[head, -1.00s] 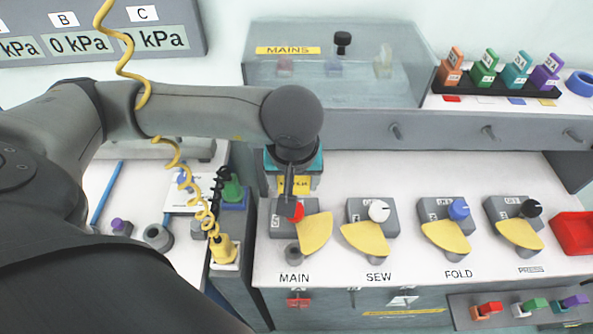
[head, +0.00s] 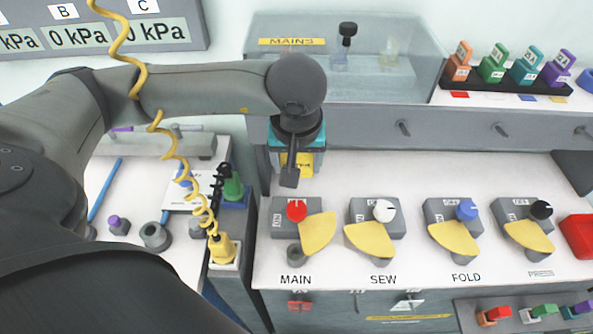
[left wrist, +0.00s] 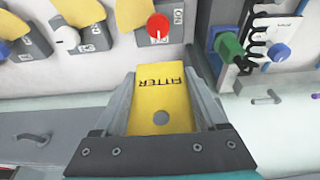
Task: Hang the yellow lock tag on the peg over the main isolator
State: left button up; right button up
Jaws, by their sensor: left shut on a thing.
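My left gripper (head: 290,180) is shut on the yellow lock tag (left wrist: 160,108), marked FITTER, with a round hole near the gripper end. In the head view only part of the tag (head: 303,168) shows beside the finger. The gripper is above the back of the switch panel, in front of the grey ledge. The main isolator (head: 297,210) has a red knob and a yellow sector plate, and is just in front of the gripper. The peg over it is not visible, as my arm and gripper cover that part of the ledge. My right gripper is out of view.
Other pegs (head: 403,128) stick out of the ledge (head: 445,130) to the right. The SEW (head: 384,211), FOLD (head: 466,210) and PRESS (head: 541,210) switches stand in a row. A clear MAINS cover (head: 400,80) rises behind. A coiled yellow cord (head: 170,150) hangs near my arm.

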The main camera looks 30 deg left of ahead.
pick_arm(q)
jog(key=w+a+f+b, duration=0.1)
jog(key=w+a+b, duration=0.2)
jog(key=w+b, duration=0.1)
jog(key=shift+w, duration=0.55)
jog(key=shift+a+f, duration=0.1)
dwell(0.8)
jog(key=o, duration=1.1)
jog(key=shift+c, duration=0.2)
jog(key=p+v, duration=0.1)
jog(key=v, duration=1.4)
jog(key=shift+p, duration=0.3)
